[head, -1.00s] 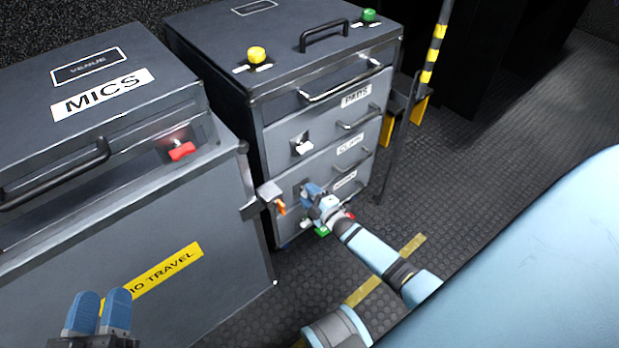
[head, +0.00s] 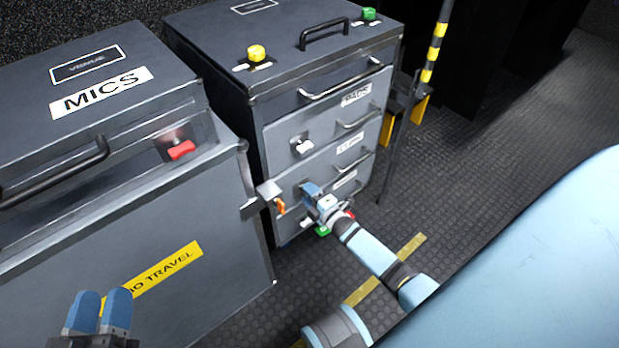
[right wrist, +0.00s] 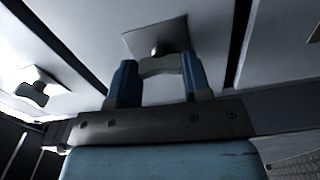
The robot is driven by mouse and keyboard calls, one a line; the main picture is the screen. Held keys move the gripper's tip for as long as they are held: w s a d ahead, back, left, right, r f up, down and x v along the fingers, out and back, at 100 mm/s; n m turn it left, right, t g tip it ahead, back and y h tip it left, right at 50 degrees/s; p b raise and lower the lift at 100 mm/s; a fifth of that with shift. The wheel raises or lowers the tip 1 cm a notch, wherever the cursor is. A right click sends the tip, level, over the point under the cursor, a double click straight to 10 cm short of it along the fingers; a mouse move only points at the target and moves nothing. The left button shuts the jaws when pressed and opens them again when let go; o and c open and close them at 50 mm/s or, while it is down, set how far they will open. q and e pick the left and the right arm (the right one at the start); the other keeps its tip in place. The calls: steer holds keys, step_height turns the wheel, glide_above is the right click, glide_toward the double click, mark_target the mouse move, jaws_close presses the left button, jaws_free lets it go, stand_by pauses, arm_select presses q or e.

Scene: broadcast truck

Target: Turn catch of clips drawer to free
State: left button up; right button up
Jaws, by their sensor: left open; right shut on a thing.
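The grey drawer cabinet (head: 258,112) stands in the middle of the head view. The clips drawer label (head: 350,143) is small and blurred, on the drawer below the top one. My right gripper (head: 309,189) is at the left part of that drawer's front. In the right wrist view, my right gripper (right wrist: 155,82) is shut on a pale catch (right wrist: 160,66) in front of a dark square plate (right wrist: 155,38). In the head view the fingers hide this catch, so its angle is unclear there. My left gripper (head: 100,312) is open and empty at the lower left.
A white catch (head: 302,146) sits on the drawer above; a green one (head: 323,231) is low down. An orange latch (head: 280,206) is close left of my right gripper. The MICS case (head: 130,190) stands at left, a striped pole (head: 434,55) at right. Floor at right is clear.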

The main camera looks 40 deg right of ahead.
steer(key=o, duration=0.9)
steer(key=shift+s, duration=0.1)
arm_select(q)
steer(key=r+p, duration=0.1)
steer(key=p, duration=0.1)
steer(key=a+r+t+p, duration=0.1)
steer(key=p, duration=0.1)
steer(key=shift+r+n+y+p, duration=0.3)
steer(key=shift+r+y, duration=0.05)
steer(key=shift+y, duration=0.05)
arm_select(e)
steer(key=s, duration=0.9)
steer(key=s+d, duration=0.1)
steer(key=s, duration=0.3)
steer(key=shift+s, duration=0.3)
